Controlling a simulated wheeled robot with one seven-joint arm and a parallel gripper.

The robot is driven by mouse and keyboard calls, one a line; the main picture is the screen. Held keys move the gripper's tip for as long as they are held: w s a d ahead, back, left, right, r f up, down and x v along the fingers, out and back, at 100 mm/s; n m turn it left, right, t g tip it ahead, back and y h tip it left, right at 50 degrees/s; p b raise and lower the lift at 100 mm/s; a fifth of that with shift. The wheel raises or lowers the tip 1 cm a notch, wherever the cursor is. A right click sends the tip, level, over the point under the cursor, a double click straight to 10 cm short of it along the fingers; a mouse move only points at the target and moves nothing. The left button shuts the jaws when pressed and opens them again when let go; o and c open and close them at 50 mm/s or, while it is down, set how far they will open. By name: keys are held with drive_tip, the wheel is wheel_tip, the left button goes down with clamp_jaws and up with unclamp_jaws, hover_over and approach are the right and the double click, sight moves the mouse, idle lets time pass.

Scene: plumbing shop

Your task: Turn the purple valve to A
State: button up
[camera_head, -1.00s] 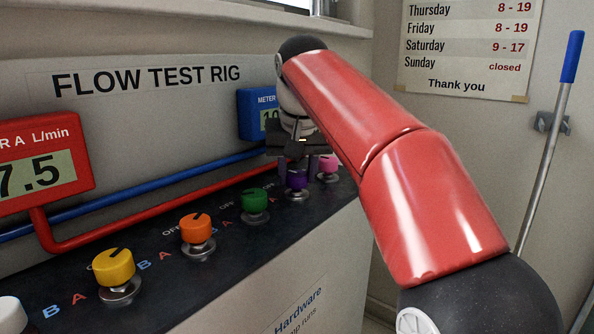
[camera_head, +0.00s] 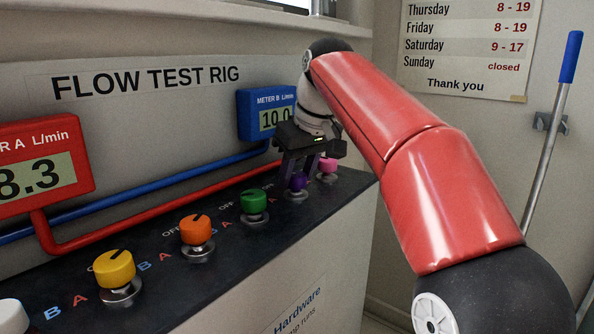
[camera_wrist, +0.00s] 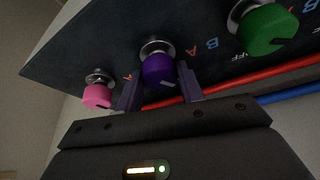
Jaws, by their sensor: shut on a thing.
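The purple valve (camera_head: 298,182) is a round knob on a metal stem, in the row on the dark panel top. In the wrist view the purple knob (camera_wrist: 159,71) sits between my two fingers, with a pale pointer mark on its lower edge. My gripper (camera_head: 291,172) reaches down over it and is shut on it; the fingers of my gripper (camera_wrist: 159,86) show on both sides. A red A (camera_wrist: 189,50) is printed beside the knob on its green-knob side. In the head view my fingers partly hide the knob, and its pointer is unclear.
A pink knob (camera_head: 327,167) stands close on the right, and a green knob (camera_head: 254,203) on the left. Orange (camera_head: 197,230) and yellow (camera_head: 114,267) knobs lie further left. Blue and red pipes run behind. Meter A (camera_head: 38,170) reads 8.3 and meter B (camera_head: 267,115) reads 10.0.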

drive_tip(key=n+g, duration=0.1)
drive_tip(key=n, duration=0.2)
drive_tip(key=n+y, duration=0.1)
drive_tip(key=n, duration=0.2)
drive_tip(key=shift+w+d+g, duration=0.1)
drive_tip(key=shift+w+g, duration=0.05)
drive_tip(key=shift+g, duration=0.25)
idle(0.3)
drive_tip(key=o, duration=1)
drive_tip(key=shift+r, duration=0.1)
